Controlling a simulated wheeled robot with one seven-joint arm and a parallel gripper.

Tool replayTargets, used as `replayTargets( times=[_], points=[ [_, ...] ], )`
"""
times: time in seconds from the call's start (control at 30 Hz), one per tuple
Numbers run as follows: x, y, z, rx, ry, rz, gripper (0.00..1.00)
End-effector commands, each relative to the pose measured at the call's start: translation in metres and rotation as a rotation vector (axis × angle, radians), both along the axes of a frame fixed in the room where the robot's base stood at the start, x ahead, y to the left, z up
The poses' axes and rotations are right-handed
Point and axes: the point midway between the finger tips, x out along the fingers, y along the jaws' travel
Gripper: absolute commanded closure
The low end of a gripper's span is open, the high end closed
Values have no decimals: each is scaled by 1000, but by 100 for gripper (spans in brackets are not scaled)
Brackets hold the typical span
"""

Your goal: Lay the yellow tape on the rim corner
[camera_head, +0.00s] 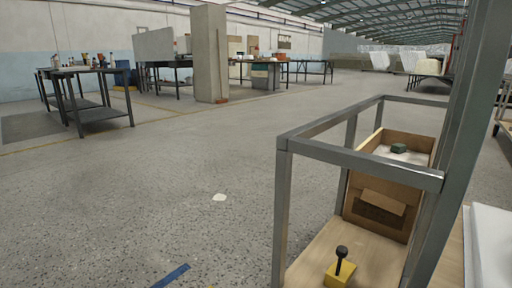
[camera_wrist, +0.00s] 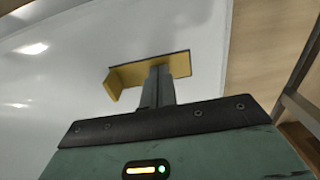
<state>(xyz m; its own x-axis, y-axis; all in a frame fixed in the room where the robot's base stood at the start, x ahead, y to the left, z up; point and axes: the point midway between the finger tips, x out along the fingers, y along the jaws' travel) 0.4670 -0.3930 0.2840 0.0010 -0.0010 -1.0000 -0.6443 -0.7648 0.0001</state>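The yellow tape (camera_wrist: 180,66) shows in the wrist view as a bent yellow strip with a dark upper edge and one end folded down at the left. My gripper (camera_wrist: 160,72) has its dark fingers close together, shut on the middle of the strip. The tape is over the smooth white tub shell (camera_wrist: 60,75), inside its right edge. Whether it touches the shell I cannot tell. In the head view only a white piece of the shell (camera_head: 490,245) shows at the lower right. The gripper and tape are out of that view.
A grey metal frame (camera_head: 365,172) stands near the head camera. Open concrete floor (camera_head: 160,190) lies left; work tables stand farther back.

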Motion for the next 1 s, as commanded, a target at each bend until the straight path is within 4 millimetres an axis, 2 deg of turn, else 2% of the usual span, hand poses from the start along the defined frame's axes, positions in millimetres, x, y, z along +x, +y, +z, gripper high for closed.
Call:
replayTargets(
  times=[0.17, 1.0],
  points=[
    [-1, 1, 4, 2, 2, 0, 100],
    [0, 0, 67, 1, 1, 0, 100]
  ],
)
